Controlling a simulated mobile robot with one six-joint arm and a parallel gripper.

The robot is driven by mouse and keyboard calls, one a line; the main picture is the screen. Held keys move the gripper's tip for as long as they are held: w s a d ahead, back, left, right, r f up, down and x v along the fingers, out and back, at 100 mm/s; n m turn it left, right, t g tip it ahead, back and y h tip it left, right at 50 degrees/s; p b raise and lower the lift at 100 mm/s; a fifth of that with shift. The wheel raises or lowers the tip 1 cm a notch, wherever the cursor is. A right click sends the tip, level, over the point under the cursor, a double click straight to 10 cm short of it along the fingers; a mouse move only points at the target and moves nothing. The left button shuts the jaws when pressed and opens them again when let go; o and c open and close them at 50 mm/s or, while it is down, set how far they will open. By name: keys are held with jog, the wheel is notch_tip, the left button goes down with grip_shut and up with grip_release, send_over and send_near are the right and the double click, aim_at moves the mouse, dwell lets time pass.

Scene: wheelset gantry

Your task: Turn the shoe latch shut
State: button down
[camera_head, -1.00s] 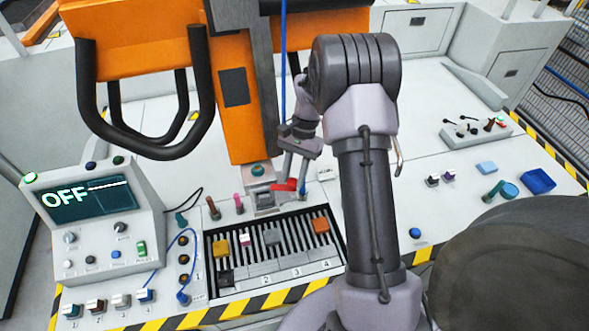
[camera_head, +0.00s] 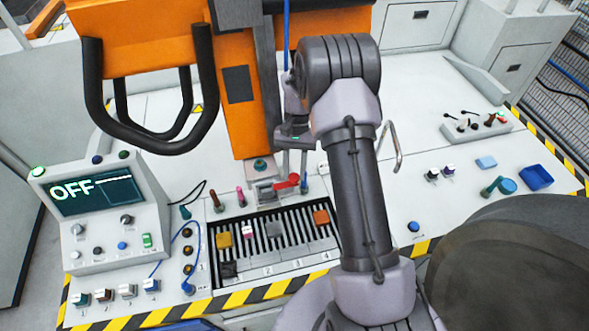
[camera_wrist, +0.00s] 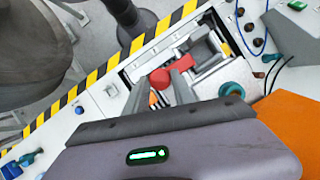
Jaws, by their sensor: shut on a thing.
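The shoe latch is a red handle (camera_head: 288,182) on a small grey metal block behind the slotted tray. My gripper (camera_head: 292,175) reaches down to it from above, its fingers nearly upright in the head view. In the wrist view my gripper (camera_wrist: 158,92) has its two fingers on either side of the red latch, whose round red end (camera_wrist: 160,78) shows between them. The gripper is shut on the latch. The fingers hide part of the handle, and I cannot tell its exact angle.
The slotted tray (camera_head: 248,232) with several coloured blocks lies in front of the latch. Upright pegs, including a pink one (camera_head: 241,198), stand close by. An orange column (camera_head: 238,105) rises behind. A console (camera_head: 100,215) reading OFF stands at left.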

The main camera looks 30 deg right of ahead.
jog(key=c, duration=1.1)
grip_release()
jog(key=shift+o, duration=0.2)
jog(key=p+v, duration=0.2)
jog(key=v, duration=1.5)
jog(key=shift+w+p, duration=0.2)
jog(key=shift+p, duration=0.2)
jog(key=shift+r, duration=0.15)
